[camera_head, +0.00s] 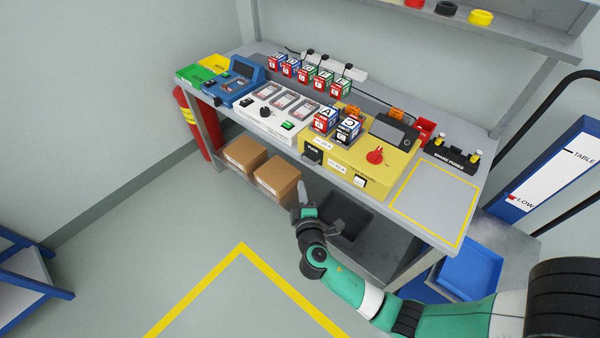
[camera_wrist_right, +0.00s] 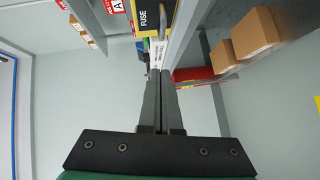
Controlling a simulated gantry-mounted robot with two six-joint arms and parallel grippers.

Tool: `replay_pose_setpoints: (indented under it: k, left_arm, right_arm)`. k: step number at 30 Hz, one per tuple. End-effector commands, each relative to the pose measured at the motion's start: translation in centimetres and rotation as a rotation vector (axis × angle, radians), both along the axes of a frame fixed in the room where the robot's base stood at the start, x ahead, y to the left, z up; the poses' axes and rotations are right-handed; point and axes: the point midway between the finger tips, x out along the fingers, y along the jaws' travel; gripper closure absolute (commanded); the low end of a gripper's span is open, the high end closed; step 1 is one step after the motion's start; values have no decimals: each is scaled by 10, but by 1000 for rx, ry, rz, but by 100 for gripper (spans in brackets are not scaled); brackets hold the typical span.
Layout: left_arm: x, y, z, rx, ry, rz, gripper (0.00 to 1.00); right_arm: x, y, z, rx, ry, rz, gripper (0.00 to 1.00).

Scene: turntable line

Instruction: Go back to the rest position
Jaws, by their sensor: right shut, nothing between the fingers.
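My right gripper (camera_head: 303,212) is in front of the workbench's front edge, at the end of my green and white arm that comes in from the lower right. In the right wrist view the two dark fingers (camera_wrist_right: 158,100) lie together with nothing between them. The gripper touches nothing that I can see. My left gripper is not in view.
The workbench (camera_head: 432,230) carries a yellow fuse station (camera_head: 375,184), a white station (camera_head: 262,128), a blue device (camera_head: 222,96) and several lettered cubes (camera_head: 347,131). Cardboard boxes (camera_head: 277,178) and a dark bin (camera_head: 352,222) sit below. The floor in front is clear.

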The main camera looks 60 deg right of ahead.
Motion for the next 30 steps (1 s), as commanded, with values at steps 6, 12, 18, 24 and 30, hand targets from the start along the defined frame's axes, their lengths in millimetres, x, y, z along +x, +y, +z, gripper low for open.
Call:
replay_pose_setpoints:
  k: [6,12,18,24,30]
  left_arm:
    - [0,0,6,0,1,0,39]
    - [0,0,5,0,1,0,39]
    - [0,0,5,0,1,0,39]
    - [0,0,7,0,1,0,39]
    - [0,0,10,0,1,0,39]
  right_arm:
    - [-14,20,4,1,-1,1,100]
    - [-14,21,4,0,-2,1,100]
    - [-14,21,4,0,-2,2,100]
    - [22,27,53,-5,-111,20,100]
    - [87,52,206,148,-522,114,100]
